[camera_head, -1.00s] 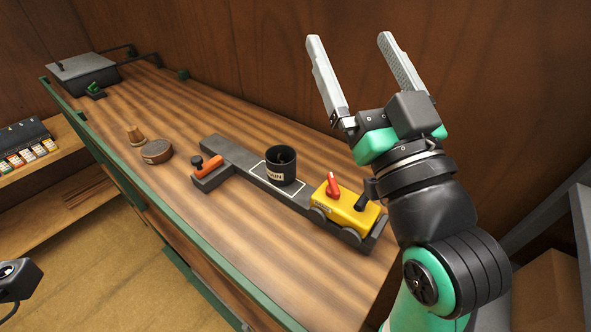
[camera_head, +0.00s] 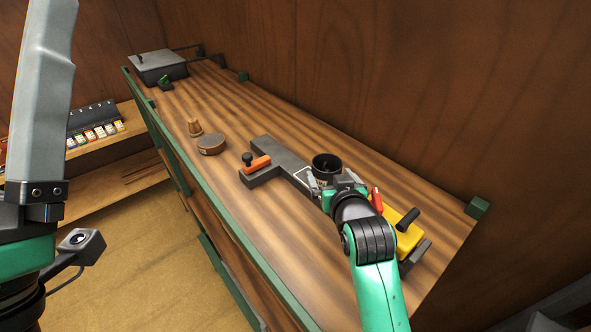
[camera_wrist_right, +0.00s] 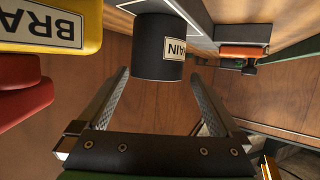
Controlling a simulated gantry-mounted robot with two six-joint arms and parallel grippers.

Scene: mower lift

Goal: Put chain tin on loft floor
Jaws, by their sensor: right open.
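The chain tin (camera_head: 326,166), a dark open-topped cylinder with a pale label, stands upright on the grey bar. In the right wrist view the tin (camera_wrist_right: 159,47) appears just ahead of and between the fingertips, its label partly visible. My right gripper (camera_head: 336,181) is open and low at the tin's near side; it also shows in the right wrist view (camera_wrist_right: 163,82). Contact cannot be made out. My left gripper (camera_head: 40,95) is close at the left edge, with only one finger in view. Which surface is the loft floor is unclear.
A yellow block with a red lever (camera_head: 400,215) sits on the bar beside my right arm. The striped wooden deck (camera_head: 290,110) is clear toward the grey box (camera_head: 158,66).

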